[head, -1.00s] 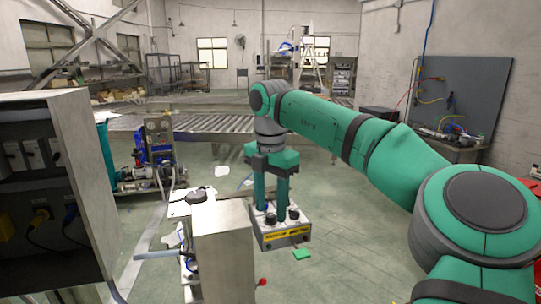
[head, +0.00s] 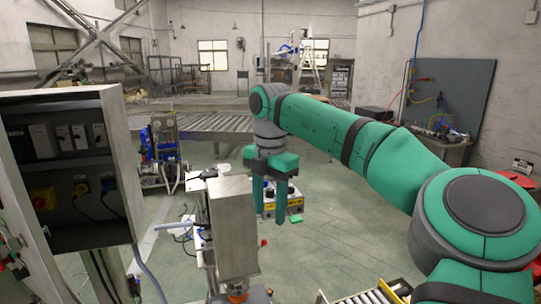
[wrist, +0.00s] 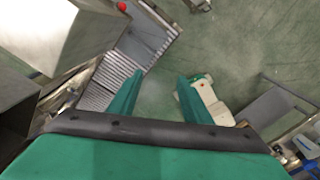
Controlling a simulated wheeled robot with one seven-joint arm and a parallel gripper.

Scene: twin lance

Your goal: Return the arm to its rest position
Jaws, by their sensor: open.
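My green arm reaches from the lower right to the middle of the head view, with its wrist bent downward. My gripper (head: 268,214) hangs there with its two green fingers pointing down, apart and empty. In the wrist view my gripper (wrist: 160,77) also shows spread fingers with only floor between the tips. A small control box (head: 293,197) with dark knobs and a yellow label is behind the fingers, partly hidden by them.
An open electrical cabinet (head: 70,170) stands close on the left. A metal box on a post (head: 232,225) stands just left of my gripper. A roller conveyor (head: 370,297) is at the bottom right. Open floor (head: 335,230) lies right of the fingers.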

